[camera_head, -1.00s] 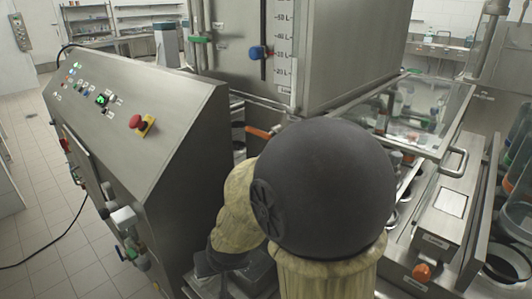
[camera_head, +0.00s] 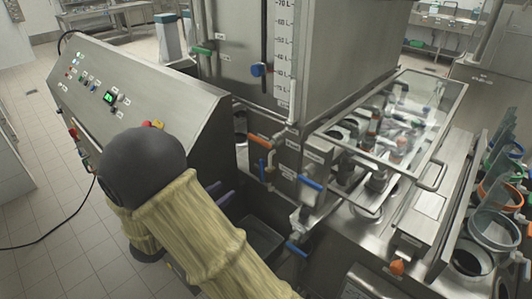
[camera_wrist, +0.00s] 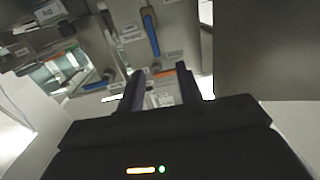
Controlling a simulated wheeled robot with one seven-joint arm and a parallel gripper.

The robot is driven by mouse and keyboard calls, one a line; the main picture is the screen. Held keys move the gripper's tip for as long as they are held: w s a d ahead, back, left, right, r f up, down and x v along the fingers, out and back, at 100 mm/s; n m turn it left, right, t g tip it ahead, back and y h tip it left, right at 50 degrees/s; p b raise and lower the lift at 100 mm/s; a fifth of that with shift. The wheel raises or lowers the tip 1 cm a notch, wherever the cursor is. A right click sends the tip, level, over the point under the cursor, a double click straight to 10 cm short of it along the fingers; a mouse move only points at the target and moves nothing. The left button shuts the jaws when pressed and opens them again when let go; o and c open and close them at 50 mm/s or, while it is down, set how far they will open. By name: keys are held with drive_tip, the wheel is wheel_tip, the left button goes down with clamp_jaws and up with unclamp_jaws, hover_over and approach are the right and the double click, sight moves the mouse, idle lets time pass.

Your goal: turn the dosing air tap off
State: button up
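Several lever taps sit on the pipework under the steel tank; their labels are too small to read, so I cannot tell which is the dosing air tap. In the head view, an orange lever (camera_head: 258,140) is above a blue upright lever (camera_head: 262,170). Another blue lever (camera_head: 310,183) is to the right, and a lower blue lever (camera_head: 297,249) is near the bottom. My gripper (camera_head: 222,191) is left of these taps, partly hidden by my arm. In the wrist view, my gripper (camera_wrist: 160,85) is open, with a blue lever (camera_wrist: 150,32) and an orange lever (camera_wrist: 165,73) beyond the fingers.
A sloped control cabinet (camera_head: 150,85) stands at the left, close to my arm. The steel tank (camera_head: 340,50) rises behind the taps. A clear guard (camera_head: 420,100) covers fittings at the right. An orange knob (camera_head: 397,267) is at the lower right. Open floor lies far left.

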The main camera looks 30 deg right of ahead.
sight(261, 166)
drive_tip(key=shift+s+a+r+h, duration=0.1)
drive_tip(key=shift+s+r+h, duration=0.2)
drive_tip(key=shift+s, duration=0.1)
drive_tip(key=p+x, duration=0.3)
drive_tip(key=x, duration=1.4)
drive_tip(key=shift+s+d+f, duration=0.1)
drive_tip(key=shift+d+f, duration=0.15)
drive_tip(key=shift+d, duration=0.1)
clamp_jaws()
